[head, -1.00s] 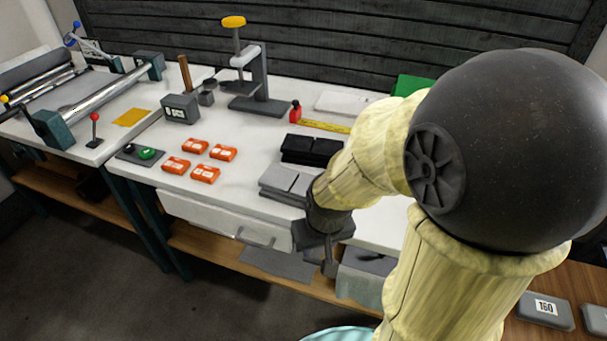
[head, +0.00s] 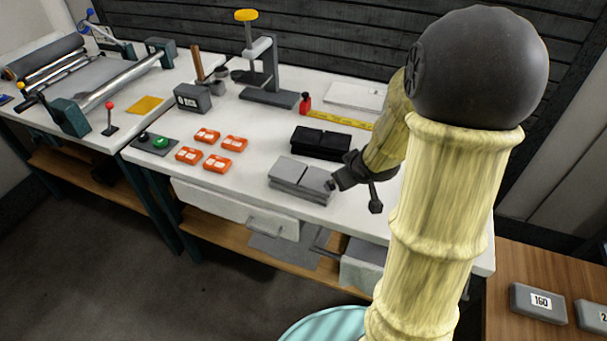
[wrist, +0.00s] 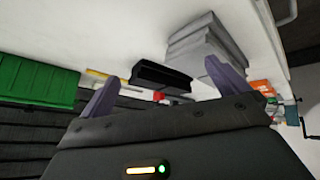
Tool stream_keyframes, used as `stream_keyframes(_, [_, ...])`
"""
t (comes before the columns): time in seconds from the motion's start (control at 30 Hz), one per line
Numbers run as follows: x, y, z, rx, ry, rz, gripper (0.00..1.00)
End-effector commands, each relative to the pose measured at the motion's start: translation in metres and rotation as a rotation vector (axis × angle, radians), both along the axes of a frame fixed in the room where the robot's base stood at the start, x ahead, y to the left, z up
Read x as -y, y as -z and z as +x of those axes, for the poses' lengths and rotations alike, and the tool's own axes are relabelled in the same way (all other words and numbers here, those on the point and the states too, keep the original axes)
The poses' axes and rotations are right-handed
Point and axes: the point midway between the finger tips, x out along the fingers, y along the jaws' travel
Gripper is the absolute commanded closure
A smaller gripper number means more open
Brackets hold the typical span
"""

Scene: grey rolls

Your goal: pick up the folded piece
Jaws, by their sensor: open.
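I cannot tell which one the task means. My gripper (head: 356,196) is open with nothing between its fingers, just right of the grey stack in the head view. In the wrist view, the black piece (wrist: 160,76) shows between and beyond the fingers (wrist: 161,72). The grey stack (wrist: 197,45) is beyond the right finger, which overlaps its edge in the picture.
Several orange packs (head: 207,136) lie left of the grey stack. A press with a yellow knob (head: 265,75), a yellow tape (head: 340,119) and a white slab (head: 355,96) stand behind. A roller machine (head: 115,85) is at left. A green bin (wrist: 38,82) shows in the wrist view.

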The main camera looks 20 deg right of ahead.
Motion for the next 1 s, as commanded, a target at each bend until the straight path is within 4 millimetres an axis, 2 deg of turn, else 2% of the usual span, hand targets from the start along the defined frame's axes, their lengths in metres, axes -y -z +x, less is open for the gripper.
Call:
stream_keyframes(0.03, [0.009, -0.002, 0.008, 0.027, -0.029, 0.001, 0.0])
stream_keyframes(0.2, [0.027, -0.004, 0.027, 0.13, -0.166, 0.032, 0.0])
stream_keyframes(0.37, [0.039, -0.006, 0.031, 0.217, -0.316, 0.106, 0.0])
stream_keyframes(0.47, [0.044, -0.006, 0.024, 0.267, -0.42, 0.182, 0.0])
stream_keyframes(0.8, [0.05, -0.012, -0.033, 0.367, -0.691, 0.467, 0.0])
stream_keyframes(1.0, [0.049, -0.012, -0.039, 0.371, -0.714, 0.489, 0.0])
